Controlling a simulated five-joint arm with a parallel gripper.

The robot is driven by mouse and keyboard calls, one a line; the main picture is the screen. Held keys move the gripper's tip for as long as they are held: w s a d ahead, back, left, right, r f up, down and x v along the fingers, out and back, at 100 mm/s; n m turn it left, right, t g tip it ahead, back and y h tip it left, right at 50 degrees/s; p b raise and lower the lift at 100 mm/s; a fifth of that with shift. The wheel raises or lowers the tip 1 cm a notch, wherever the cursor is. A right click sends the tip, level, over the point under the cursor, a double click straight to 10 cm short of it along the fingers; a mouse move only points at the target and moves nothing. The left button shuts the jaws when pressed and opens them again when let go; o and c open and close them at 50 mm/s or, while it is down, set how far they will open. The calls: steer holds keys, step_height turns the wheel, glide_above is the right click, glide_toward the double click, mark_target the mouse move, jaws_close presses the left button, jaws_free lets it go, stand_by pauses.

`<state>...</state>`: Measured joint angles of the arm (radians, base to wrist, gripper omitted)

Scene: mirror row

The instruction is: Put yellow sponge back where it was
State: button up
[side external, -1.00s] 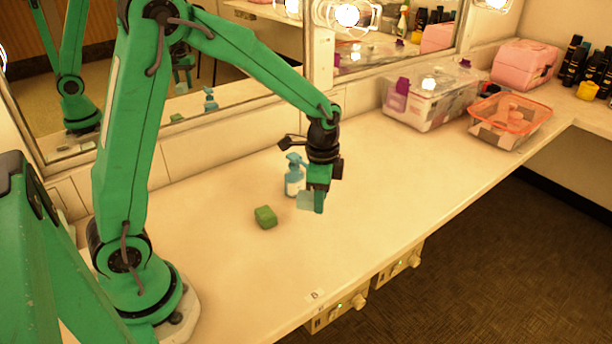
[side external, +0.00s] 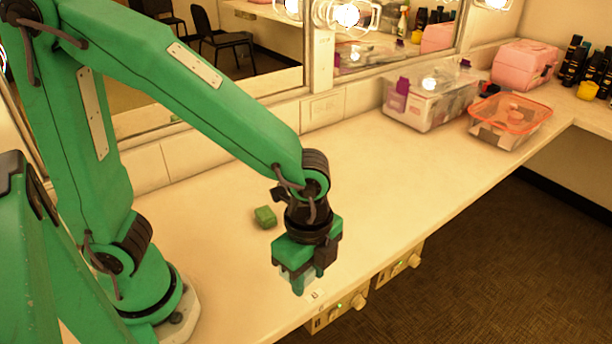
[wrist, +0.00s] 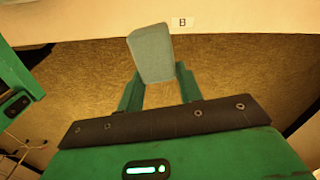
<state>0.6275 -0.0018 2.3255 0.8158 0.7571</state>
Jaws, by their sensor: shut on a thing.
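My gripper (side external: 311,277) is low near the front edge of the counter (side external: 385,185), its fingers pointing down. It is shut on a pale grey-teal block (wrist: 151,53), which shows clearly between the fingers in the wrist view; only a little of it shows in the side view. A green sponge-like block (side external: 265,217) lies on the counter, behind and left of my gripper. I see no plainly yellow sponge. The blue spray bottle seen earlier is hidden behind my arm.
A small label marked B (side external: 315,295) is on the counter by the front edge, close to my gripper; floor lies beyond the edge. A clear bin (side external: 430,105) and an orange-rimmed tub (side external: 510,120) stand far right. The counter's middle is clear.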

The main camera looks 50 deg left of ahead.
steer(key=s+d+m, duration=0.2)
steer(key=s, duration=0.4)
steer(key=shift+s, duration=0.25)
steer(key=shift+w+a, duration=0.1)
glide_above(307, 296)
step_height(307, 296, down, 7)
steer(key=shift+a+r, duration=0.1)
steer(key=shift+f, duration=2.05)
steer(key=shift+f, duration=0.1)
